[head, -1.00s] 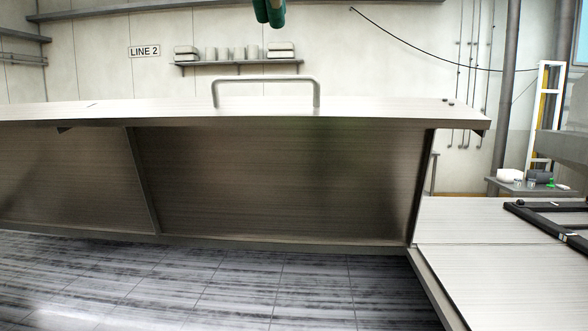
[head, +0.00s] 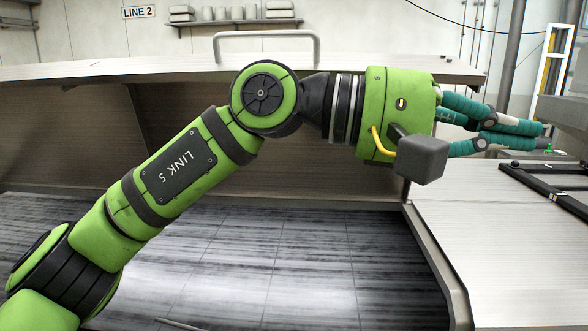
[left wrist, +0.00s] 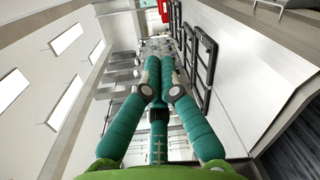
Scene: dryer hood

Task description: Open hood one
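A large brushed-steel hood (head: 185,77) spans the head view, with a bar handle (head: 265,34) on its upper edge. Its dark recessed side faces me, above grey patterned flooring. My left arm crosses in front of it, hiding part of this side and the edge's middle. My left gripper (head: 532,135) is beyond the handle's right side, apart from it, pointing right above a flat steel surface. Its teal fingers converge with tips close together, holding nothing visible. They also converge in the left wrist view (left wrist: 160,67). My right gripper is out of view.
The flat steel surface (head: 500,250) on the right carries a black frame (head: 548,192). In the left wrist view, several black frames (left wrist: 205,65) lie beside a pale steel panel (left wrist: 255,70). A shelf (head: 235,23) hangs on the back wall.

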